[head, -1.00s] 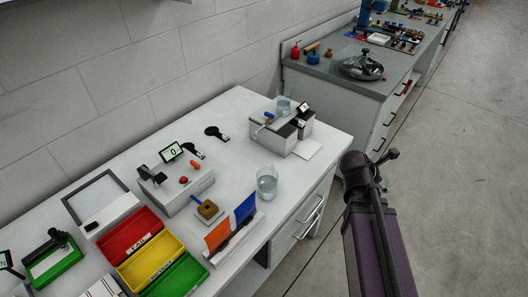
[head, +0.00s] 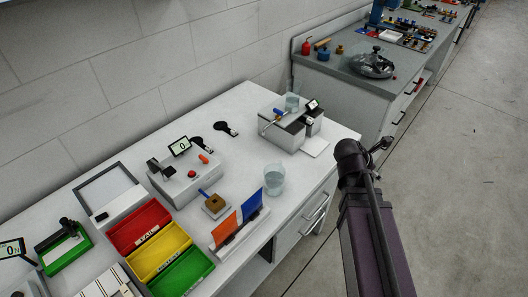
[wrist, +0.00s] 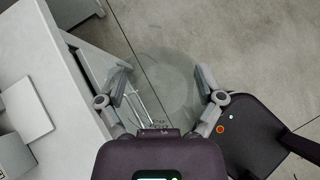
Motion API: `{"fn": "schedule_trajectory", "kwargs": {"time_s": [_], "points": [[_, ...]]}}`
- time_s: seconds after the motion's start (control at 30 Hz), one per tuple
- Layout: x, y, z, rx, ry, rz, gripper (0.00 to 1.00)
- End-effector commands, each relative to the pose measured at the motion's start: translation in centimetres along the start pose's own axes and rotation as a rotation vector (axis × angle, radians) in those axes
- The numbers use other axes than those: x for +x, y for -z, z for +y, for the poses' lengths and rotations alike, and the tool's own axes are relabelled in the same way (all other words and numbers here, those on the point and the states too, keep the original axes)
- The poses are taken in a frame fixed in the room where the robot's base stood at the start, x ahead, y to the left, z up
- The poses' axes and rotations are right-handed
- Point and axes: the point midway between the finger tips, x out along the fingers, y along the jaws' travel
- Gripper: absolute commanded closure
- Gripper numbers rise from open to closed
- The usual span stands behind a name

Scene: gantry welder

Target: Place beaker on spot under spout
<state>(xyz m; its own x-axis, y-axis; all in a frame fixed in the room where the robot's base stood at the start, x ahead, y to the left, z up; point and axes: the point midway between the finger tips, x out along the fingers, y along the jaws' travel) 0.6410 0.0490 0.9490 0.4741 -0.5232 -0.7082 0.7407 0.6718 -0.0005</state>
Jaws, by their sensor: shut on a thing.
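My gripper (wrist: 163,86) shows in the wrist view with its two fingers on either side of a clear round glass beaker (wrist: 165,75), over the floor to the right of the table. In the head view my arm hides the gripper and this beaker. A grey-and-white dispenser box (head: 292,128) stands near the table's far right end. A flat white plate (head: 315,146) lies at its right front; the plate also shows at the left of the wrist view (wrist: 26,110). The spout is too small to make out.
Another beaker (head: 274,178) stands on the white table, with a glass vessel (head: 291,102) on the dispenser. Orange and blue panels (head: 240,222), a box with a display (head: 188,175) and coloured trays (head: 160,250) are further left. Drawer handles (head: 314,208) stick out at the table's front.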

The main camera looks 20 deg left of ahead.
Motion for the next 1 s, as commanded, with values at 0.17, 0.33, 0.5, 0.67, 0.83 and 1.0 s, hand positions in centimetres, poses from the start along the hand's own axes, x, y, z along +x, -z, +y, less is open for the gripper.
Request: {"fn": "schedule_trajectory", "kwargs": {"time_s": [0.17, 0.33, 0.5, 0.67, 0.83, 1.0], "points": [[-3.2, 0.8, 4.9, -0.046, -0.045, 0.000, 0.60], [-6.5, 2.3, 9.3, -0.089, -0.090, -0.001, 0.60], [-10.2, 4.1, 13.4, -0.133, -0.133, -0.002, 0.60], [-13.9, 6.1, 17.1, -0.175, -0.174, -0.003, 0.60], [-18.1, 8.6, 20.7, -0.217, -0.218, -0.004, 0.60], [-22.5, 11.2, 23.7, -0.260, -0.260, -0.005, 0.60]]}}
